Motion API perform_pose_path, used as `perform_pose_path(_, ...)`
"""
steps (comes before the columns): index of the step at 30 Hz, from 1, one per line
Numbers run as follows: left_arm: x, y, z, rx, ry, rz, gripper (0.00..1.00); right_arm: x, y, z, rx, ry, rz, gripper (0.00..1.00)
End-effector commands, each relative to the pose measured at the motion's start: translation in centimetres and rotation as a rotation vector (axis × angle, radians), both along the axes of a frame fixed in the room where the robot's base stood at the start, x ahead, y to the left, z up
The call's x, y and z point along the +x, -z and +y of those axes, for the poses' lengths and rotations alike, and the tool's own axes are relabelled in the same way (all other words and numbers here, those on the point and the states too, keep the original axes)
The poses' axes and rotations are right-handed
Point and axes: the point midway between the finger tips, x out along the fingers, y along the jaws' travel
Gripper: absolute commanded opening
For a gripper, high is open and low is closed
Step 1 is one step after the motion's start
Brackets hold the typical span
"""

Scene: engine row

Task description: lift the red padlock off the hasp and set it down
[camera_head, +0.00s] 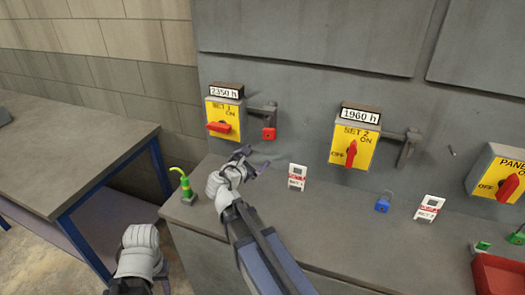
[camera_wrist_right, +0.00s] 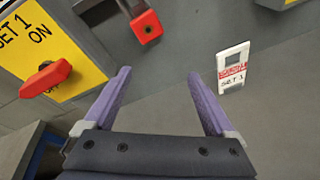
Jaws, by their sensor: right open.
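The red padlock (camera_head: 269,134) hangs on the grey hasp (camera_head: 262,111) to the right of the yellow SET 1 switch box (camera_head: 224,120). In the right wrist view the padlock (camera_wrist_right: 147,28) is beyond the fingertips, near the top middle. My right gripper (camera_head: 254,161) is open and empty, below and a little left of the padlock, apart from it. Its two purple fingers (camera_wrist_right: 160,75) are spread with bare grey surface between them. My left arm's white wrist part shows at the lower left; its fingers cannot be made out.
The grey ledge (camera_head: 330,222) below the panel bears a SET 1 tag (camera_head: 297,177), a blue padlock (camera_head: 382,205), another tag (camera_head: 429,208) and a green-and-yellow item (camera_head: 186,185). A red bin (camera_head: 497,276) stands at right. A workbench (camera_head: 70,145) is at left.

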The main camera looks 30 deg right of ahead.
Motion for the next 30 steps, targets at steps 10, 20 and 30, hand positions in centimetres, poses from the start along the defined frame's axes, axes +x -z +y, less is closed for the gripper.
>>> perform_pose_path(10,0.0,2.3,0.0,0.0,0.0,0.0,0.45,2.9,-3.4,-4.3,-0.547,-0.144,0.276,0.9)
perform_pose_path(20,0.0,2.3,0.0,0.0,0.0,0.0,0.45,4.2,-3.7,-5.6,-0.567,-0.147,0.288,0.9)
perform_pose_path(30,0.0,2.3,0.0,0.0,0.0,0.0,0.45,7.2,-3.6,-9.1,-0.565,-0.147,0.287,0.9)
